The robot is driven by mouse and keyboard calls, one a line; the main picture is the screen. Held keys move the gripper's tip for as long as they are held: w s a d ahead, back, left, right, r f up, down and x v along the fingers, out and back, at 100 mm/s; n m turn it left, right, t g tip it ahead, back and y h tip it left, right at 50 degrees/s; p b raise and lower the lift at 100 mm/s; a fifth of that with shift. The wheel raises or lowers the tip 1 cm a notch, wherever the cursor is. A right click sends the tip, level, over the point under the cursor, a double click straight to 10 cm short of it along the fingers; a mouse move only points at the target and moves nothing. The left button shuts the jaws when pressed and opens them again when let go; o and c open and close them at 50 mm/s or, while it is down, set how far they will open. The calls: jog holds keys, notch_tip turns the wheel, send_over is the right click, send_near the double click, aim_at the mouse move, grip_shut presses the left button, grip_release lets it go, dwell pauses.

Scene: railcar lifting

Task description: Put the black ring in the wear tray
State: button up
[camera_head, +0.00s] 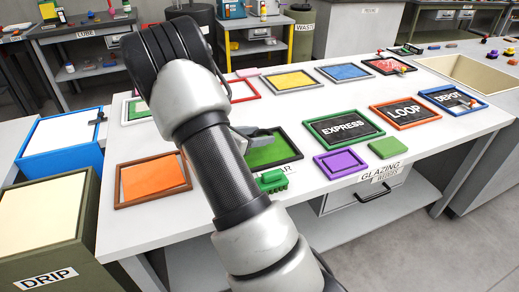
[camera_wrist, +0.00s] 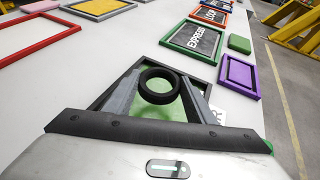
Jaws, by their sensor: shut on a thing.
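The black ring (camera_wrist: 158,98) is held between the two grey fingers of my gripper (camera_wrist: 160,84) in the wrist view. Green floor shows through its hole. In the head view my gripper (camera_head: 250,134) is beyond my arm, and I cannot make out the ring there. The dark-framed tray with a green floor (camera_head: 272,153) lies under my gripper; it also shows in the wrist view (camera_wrist: 172,111). Its label is partly hidden, with only "AR" readable. The ring appears over this tray; I cannot tell how high.
A green toy-like piece (camera_head: 272,181) stands at the table's front edge near the tray. To the right are the EXPRESS tray (camera_head: 344,128), LOOP tray (camera_head: 404,113), purple tray (camera_head: 341,163) and green block (camera_head: 388,147). An orange-brown tray (camera_head: 152,180) lies left.

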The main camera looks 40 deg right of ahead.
aim_at(258, 152)
jog(key=shift+f+b, duration=0.45)
jog(key=shift+f, duration=1.85)
jog(key=shift+f, duration=0.15)
jog(key=o, duration=1)
jog(key=shift+o, duration=0.2)
